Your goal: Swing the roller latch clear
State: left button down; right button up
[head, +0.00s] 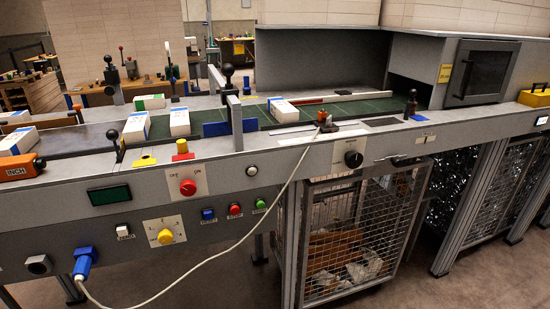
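Neither of my grippers is in view. No part is plainly marked as the roller latch, and I cannot tell which one it is. Several black-knobbed levers stand along the conveyor: one by the grey crossbar (228,72), one at the right end of the green belt (411,103), one at the front left edge (115,140), and one at the back left (110,74). White reams with blue bands lie on the belt, among them one at the left (18,141), one near the middle (136,127) and one further right (283,110).
The front panel carries a red knob (188,187), a yellow knob (165,237), a black dial (353,159) and several buttons. A pale cable hangs from a blue plug (85,262) up to the worktop. A wire cage (345,245) stands below. An orange tool (20,167) lies left.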

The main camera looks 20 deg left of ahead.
aim_at(412, 92)
jog(key=i+j+z, duration=0.2)
jog(key=i+j, duration=0.2)
jog(key=i, duration=0.25)
jog(key=i+j+z, duration=0.15)
jog(key=i+j, duration=0.35)
jog(key=i, duration=0.1)
